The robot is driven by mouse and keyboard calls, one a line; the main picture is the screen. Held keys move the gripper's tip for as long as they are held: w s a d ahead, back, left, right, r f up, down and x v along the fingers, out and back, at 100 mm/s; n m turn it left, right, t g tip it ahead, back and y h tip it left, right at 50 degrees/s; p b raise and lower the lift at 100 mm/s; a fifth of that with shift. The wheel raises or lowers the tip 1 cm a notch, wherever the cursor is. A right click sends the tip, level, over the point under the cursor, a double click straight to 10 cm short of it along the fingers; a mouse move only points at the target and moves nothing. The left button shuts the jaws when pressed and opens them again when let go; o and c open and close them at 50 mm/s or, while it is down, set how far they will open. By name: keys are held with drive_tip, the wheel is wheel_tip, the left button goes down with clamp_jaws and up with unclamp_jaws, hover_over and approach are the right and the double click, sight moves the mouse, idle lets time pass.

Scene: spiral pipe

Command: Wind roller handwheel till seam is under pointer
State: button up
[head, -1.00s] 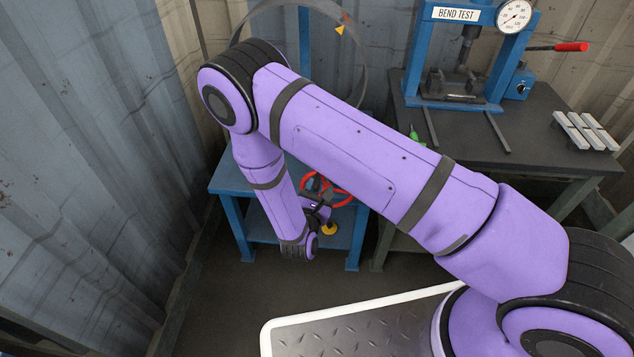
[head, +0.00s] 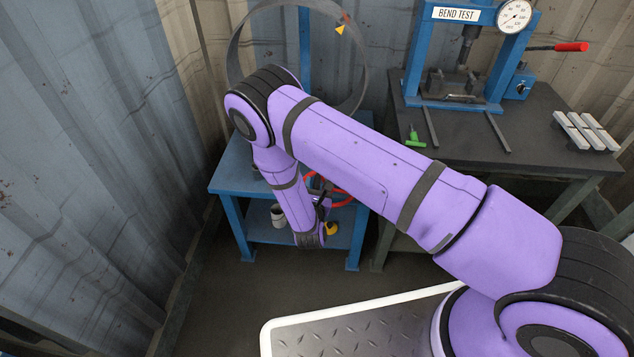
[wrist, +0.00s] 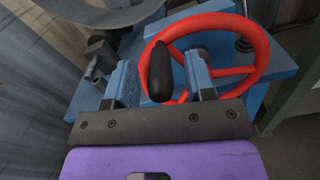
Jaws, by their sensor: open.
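The red handwheel (wrist: 255,45) fills the upper middle of the wrist view; in the head view only a bit of its rim (head: 342,203) shows behind my arm. Its black knob (wrist: 160,72) stands between the two blue fingers of my gripper (wrist: 159,62). The gripper is open, and whether a finger touches the knob is unclear. In the head view a grey steel hoop (head: 236,62) stands above the blue table. A yellow pointer (head: 340,29) is at its upper right, with a small reddish mark (head: 346,17) just above it, perhaps the seam.
The blue table (head: 228,181) carries the roller; a light cup (head: 277,214) and a yellow item (head: 332,230) are low down. The dark bench (head: 480,155) at right holds the bend-test press (head: 413,55), a green tool (head: 413,138) and metal bars (head: 580,130). A corrugated wall (head: 90,150) stands left.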

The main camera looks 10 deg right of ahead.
drive_tip(key=shift+w+d, duration=0.2)
drive_tip(key=shift+w, duration=0.5)
drive_tip(key=shift+c, duration=0.5)
clamp_jaws()
